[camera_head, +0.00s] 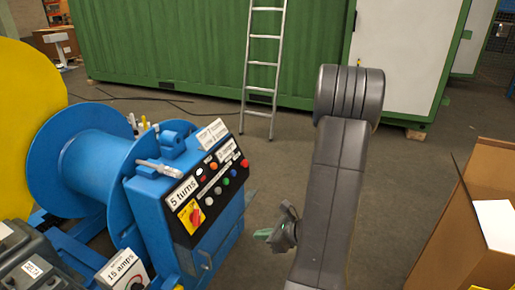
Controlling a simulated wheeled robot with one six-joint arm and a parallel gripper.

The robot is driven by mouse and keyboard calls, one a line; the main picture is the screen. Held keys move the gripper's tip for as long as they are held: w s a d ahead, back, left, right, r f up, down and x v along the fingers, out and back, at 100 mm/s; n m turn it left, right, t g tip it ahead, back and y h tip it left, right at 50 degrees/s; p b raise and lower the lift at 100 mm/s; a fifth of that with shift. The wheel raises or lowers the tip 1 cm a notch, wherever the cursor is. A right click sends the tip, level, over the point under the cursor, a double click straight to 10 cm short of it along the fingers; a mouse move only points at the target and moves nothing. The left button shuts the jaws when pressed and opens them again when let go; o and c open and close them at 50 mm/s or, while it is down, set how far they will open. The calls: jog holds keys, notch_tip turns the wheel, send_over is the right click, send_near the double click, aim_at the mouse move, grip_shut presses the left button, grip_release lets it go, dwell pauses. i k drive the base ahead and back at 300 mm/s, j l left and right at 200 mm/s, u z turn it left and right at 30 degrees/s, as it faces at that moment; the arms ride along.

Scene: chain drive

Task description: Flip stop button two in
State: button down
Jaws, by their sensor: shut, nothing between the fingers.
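A black control panel (185,240) sits on the sloped top of a blue machine. It carries several small buttons in red, orange, white, green and blue. Red buttons show at the upper left (202,178) and at the right end (245,163); the small print is unreadable, so I cannot tell which is stop button two. A red rotary switch on a yellow plate (190,215) is at the panel's lower left. My gripper (263,234) is shut and empty, right of and below the panel, apart from it. My grey arm fills the middle right.
The blue drum (95,165) and a yellow disc (28,125) stand at the left. A cardboard box (450,240) is at the right. A ladder (262,70) leans on a green container (170,50) behind. Floor between machine and ladder is clear.

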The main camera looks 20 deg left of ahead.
aim_at(245, 163)
jog(key=i+j, duration=0.15)
jog(key=i, duration=0.35)
jog(key=i+j, duration=0.15)
jog(key=i, duration=0.3)
jog(key=i+j+z, duration=0.1)
jog(key=i, duration=0.4)
jog(key=j, duration=0.1)
